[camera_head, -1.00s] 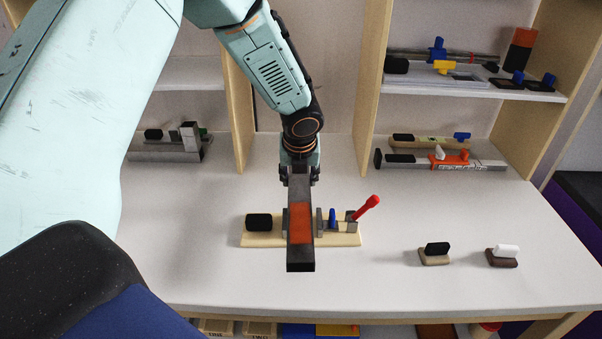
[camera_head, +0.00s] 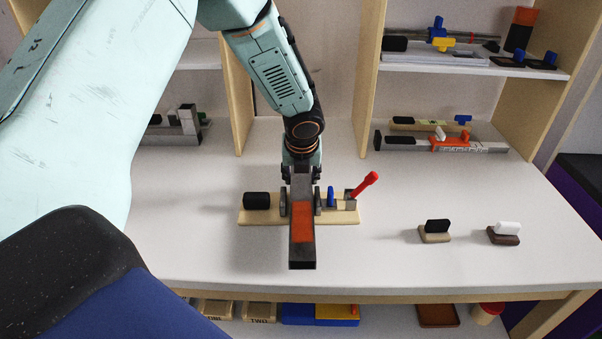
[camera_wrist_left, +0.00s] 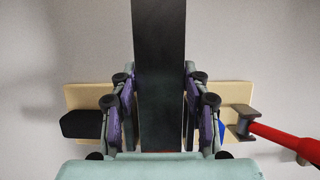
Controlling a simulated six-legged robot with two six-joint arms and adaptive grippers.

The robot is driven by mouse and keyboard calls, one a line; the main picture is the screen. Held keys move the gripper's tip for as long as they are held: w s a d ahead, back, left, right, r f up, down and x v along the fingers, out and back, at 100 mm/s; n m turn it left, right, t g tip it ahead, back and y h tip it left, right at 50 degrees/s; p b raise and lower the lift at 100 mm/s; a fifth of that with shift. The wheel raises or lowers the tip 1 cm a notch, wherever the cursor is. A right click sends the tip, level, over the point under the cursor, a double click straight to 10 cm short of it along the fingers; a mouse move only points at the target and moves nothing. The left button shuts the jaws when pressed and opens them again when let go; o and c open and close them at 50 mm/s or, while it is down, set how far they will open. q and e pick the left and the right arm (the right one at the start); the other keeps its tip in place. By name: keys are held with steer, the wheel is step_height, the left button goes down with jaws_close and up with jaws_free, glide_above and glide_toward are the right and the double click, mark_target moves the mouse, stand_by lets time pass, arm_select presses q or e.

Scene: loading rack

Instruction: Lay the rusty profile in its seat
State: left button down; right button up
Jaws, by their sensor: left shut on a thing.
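The rusty profile (camera_head: 302,224) is a dark square tube with an orange rusty patch, its open end toward the front. My left gripper (camera_head: 301,174) is shut on its rear part, and the wrist view shows a finger on each side of it (camera_wrist_left: 160,85). The profile lies across the wooden fixture board (camera_head: 340,217), between two grey uprights in the picture. I cannot tell whether it touches the seat, which it hides. The board carries a black block (camera_head: 257,200), a blue peg (camera_head: 331,196) and a red-handled clamp (camera_head: 365,185). My right gripper is not in view.
Two small blocks, one black-topped (camera_head: 436,230) and one white-topped (camera_head: 504,233), stand on the white table at the right. Shelves with other fixtures (camera_head: 440,143) stand behind, with wooden dividers (camera_head: 236,95). The front of the table is clear.

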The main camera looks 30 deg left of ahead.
mark_target(300, 186)
arm_select(q)
steer(key=shift+w+a+f, duration=0.3)
steer(key=shift+a+f, duration=0.1)
steer(key=shift+a, duration=0.1)
steer(key=shift+d, duration=0.1)
steer(key=c, duration=1.1)
jaws_free()
steer(key=shift+s+d+r, duration=0.1)
steer(key=shift+d, duration=0.05)
steer(key=o, duration=0.3)
steer(key=shift+s+d+r, duration=0.15)
steer(key=shift+o, duration=1.1)
steer(key=shift+a+f, duration=0.2)
steer(key=shift+a, duration=0.1)
steer(key=shift+d+r, duration=0.3)
steer(key=v, duration=1.1)
steer(key=shift+a+r, duration=0.15)
steer(key=shift+a, duration=0.1)
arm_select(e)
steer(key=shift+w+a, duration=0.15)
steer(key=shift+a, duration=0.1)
